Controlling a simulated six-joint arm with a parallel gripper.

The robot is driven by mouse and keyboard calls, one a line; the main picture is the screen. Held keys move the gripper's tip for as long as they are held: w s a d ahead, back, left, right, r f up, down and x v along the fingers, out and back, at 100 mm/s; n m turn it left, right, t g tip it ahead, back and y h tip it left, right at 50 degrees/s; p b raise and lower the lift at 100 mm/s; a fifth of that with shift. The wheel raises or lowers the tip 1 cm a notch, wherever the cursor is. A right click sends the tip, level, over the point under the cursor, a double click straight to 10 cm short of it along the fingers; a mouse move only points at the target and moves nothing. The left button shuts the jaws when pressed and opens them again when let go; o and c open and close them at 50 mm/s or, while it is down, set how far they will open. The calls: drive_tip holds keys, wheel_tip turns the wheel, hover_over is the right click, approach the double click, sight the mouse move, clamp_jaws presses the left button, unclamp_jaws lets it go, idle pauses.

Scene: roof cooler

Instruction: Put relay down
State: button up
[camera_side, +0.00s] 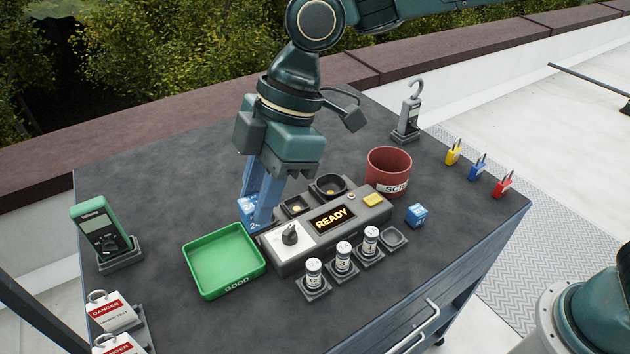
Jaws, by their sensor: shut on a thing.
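My gripper (258,210) points down behind the left end of the tester, its blue fingers shut on a blue relay (246,206) with white lettering. The fingers hide part of this relay, and I cannot tell whether its underside touches the table. A second blue relay (416,214) stands on the table at the tester's right. The green tray marked GOOD (225,287) lies to the left of the tester, empty. A red round bin (389,168) with a partly visible label reading SCR stands behind the tester's right side.
The grey tester (325,238) shows READY and has a knob, a yellow button and sockets behind it. Several white-capped cylinders (343,256) stand in front. A green meter (100,235), danger tags (112,312), a clamp meter (408,115) and coloured padlocks (478,168) line the edges.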

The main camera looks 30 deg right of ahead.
drive_tip(key=w+d+r, duration=0.1)
drive_tip(key=w+d, duration=1.4)
drive_tip(key=w, duration=0.1)
wheel_tip(320, 180, down, 15)
drive_tip(key=shift+s+a+f, duration=0.2)
drive_tip(key=shift+a, duration=0.1)
drive_tip(key=shift+f, duration=0.15)
drive_tip(key=shift+f, duration=2)
drive_tip(key=shift+f, duration=0.1)
drive_tip(key=o, duration=1)
